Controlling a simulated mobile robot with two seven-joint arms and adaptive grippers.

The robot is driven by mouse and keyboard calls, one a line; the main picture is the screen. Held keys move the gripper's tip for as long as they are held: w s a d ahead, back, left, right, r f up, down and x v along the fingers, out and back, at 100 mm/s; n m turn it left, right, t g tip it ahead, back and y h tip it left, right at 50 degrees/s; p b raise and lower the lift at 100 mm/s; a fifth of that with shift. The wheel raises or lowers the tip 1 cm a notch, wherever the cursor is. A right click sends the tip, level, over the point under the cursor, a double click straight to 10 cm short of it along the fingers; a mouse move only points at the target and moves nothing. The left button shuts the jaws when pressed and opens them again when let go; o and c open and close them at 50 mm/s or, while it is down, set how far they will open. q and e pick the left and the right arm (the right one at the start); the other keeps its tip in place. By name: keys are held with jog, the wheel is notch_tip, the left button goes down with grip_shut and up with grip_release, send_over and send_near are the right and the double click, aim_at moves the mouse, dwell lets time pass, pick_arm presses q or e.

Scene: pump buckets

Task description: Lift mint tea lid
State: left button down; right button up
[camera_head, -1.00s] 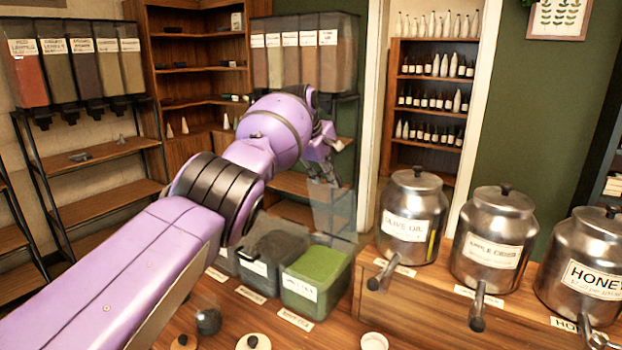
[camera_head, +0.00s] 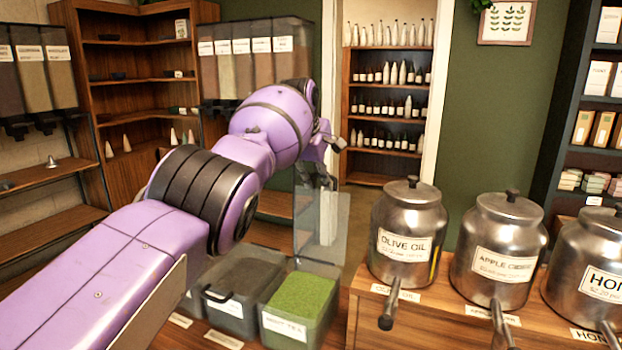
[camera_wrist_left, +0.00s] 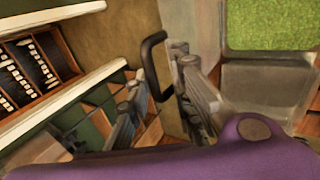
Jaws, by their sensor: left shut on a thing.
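The mint tea bin (camera_head: 286,326) is a clear box with green leaves in it, and its top is uncovered. The clear mint tea lid (camera_head: 309,232) stands tilted nearly upright above the bin's back edge. I cannot tell if it touches the bin. My left gripper (camera_head: 325,178) is beside the lid's upper part, shut on its black handle. In the left wrist view the bent black handle (camera_wrist_left: 152,60) runs between the fingers of my left gripper (camera_wrist_left: 163,102). The green leaves (camera_wrist_left: 270,25) show at upper right there. My right gripper is out of view.
A dark-filled bin (camera_head: 236,308) stands left of the mint tea bin. Steel canisters of olive oil (camera_head: 406,225), apple cider (camera_head: 500,235) and honey (camera_head: 590,265) with protruding spouts stand on the counter to the right. Shelves and dispensers line the back.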

pick_arm(q)
jog(key=shift+f, duration=0.4)
jog(key=c, duration=1.8)
grip_release()
jog(key=shift+c, duration=0.2)
jog(key=shift+w, duration=0.2)
jog(key=shift+s+r, duration=0.2)
jog(key=shift+r, duration=0.45)
jog(key=v, duration=1)
jog(key=shift+s+r, duration=0.25)
jog(key=shift+r, duration=0.05)
jog(key=shift+a+f, duration=0.1)
